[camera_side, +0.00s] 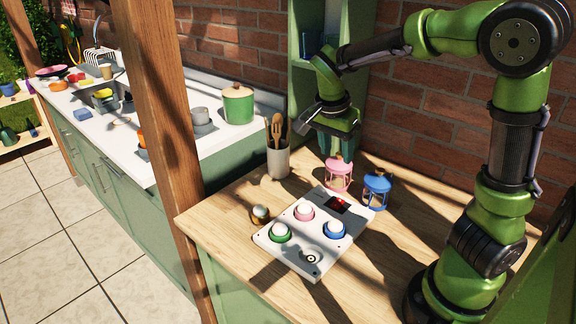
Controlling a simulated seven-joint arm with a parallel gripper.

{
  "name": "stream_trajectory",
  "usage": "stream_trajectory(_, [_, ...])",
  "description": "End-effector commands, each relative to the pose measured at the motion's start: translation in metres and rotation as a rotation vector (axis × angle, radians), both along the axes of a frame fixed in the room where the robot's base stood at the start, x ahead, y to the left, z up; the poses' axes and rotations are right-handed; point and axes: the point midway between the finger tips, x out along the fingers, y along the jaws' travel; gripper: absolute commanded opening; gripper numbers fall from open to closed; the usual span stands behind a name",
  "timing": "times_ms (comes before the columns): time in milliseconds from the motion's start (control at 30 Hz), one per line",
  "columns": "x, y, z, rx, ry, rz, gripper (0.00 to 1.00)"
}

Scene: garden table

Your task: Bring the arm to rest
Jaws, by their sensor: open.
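My gripper (322,122) hangs from the green arm above the back of the wooden table, in front of the green shelf. It is open, and I see nothing held in it.
Below stands a white panel (283,258) with green, pink and blue ringed buttons. A pink lantern (338,174), a blue lantern (376,190) and a utensil cup (278,161) stand behind it. A wooden post (165,130) rises at the table's left. The front right table top is clear.

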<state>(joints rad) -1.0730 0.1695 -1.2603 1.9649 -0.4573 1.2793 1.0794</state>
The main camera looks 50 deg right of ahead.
Motion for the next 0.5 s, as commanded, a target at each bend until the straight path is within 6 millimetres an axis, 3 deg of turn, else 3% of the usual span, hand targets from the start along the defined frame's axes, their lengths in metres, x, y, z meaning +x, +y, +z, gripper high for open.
stream_trajectory(500, [0.0004,0.0004,0.0065,-0.004,-0.003,0.009,0.51])
